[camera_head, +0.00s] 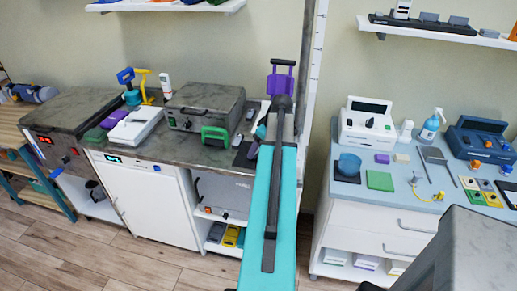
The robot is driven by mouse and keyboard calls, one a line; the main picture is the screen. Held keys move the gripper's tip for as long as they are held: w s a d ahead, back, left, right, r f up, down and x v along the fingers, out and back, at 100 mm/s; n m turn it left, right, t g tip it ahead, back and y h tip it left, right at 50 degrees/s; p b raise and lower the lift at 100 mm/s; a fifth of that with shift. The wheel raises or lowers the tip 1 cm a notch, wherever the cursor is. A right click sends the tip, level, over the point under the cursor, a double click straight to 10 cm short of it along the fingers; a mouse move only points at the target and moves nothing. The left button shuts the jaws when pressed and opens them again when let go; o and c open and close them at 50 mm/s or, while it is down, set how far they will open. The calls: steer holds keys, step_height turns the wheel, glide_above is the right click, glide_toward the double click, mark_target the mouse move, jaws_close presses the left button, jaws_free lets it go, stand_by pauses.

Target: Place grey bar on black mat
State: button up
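My teal arm rises from the bottom centre and reaches over the grey counter. Its far end carries my purple gripper (282,82), with two upright prongs set apart. A dark grey bar-like piece (283,62) lies across the tips of the prongs. I cannot tell whether it is held or part of the gripper. A small grey bar-shaped item (238,140) lies on the counter left of my arm. A black mat (241,158) lies near the counter's front edge, partly hidden by my arm.
A grey box unit (205,104), a green handled item (215,135) and a white device (135,124) stand on the counter left of my arm. Shelves hang above.

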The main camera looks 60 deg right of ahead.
steer(key=shift+f, duration=0.45)
steer(key=shift+f, duration=0.15)
steer(key=o, duration=1)
steer(key=shift+o, duration=0.2)
steer(key=shift+r, duration=0.25)
steer(key=b+v, duration=0.2)
steer(key=v, duration=0.9)
steer(key=shift+s+r, duration=0.15)
steer(key=shift+r, duration=0.25)
